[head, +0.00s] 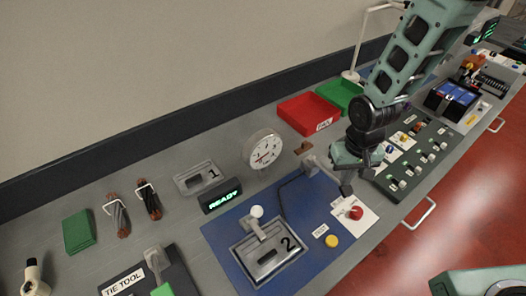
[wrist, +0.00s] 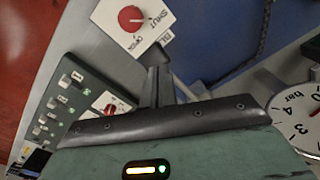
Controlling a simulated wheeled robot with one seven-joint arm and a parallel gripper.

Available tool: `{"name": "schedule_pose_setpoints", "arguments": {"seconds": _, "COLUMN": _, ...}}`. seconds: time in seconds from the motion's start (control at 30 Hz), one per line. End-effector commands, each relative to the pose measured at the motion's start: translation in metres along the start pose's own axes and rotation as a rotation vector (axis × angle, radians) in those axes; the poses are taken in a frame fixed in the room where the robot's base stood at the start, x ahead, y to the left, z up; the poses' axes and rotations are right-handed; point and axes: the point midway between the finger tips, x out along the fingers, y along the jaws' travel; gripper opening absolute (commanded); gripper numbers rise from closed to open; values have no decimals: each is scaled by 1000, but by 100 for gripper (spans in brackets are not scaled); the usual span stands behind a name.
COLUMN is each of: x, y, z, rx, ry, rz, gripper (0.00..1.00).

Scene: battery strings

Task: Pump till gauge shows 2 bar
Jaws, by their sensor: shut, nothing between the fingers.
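The round white gauge (head: 263,149) stands on the bench behind the blue mat. A red needle shows on it, but I cannot read its value. In the wrist view part of the gauge dial (wrist: 296,124) shows at the right edge, with "bar", 3 and 4 visible. A grey lever-like part (head: 314,164), perhaps the pump, sits right of the gauge, partly behind my gripper. My gripper (head: 346,188) is shut and empty, pointing down above the bench behind the red knob (head: 356,212). The knob (wrist: 131,18) is on a plate marked SHUT and OPEN.
A device marked 2 (head: 268,257) with a white-knobbed handle stands on the blue mat (head: 222,232), near a yellow button (head: 332,241). A green control panel (head: 415,158) lies to the right. Red (head: 305,113) and green trays stand behind. A READY display (head: 221,196) is left.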

Motion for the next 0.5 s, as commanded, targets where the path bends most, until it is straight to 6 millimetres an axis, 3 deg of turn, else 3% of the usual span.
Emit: {"name": "schedule_pose_setpoints", "arguments": {"seconds": 0.5, "x": -44, "y": -2, "z": -3, "rx": 0, "ry": -3, "rz": 1, "gripper": 0}}
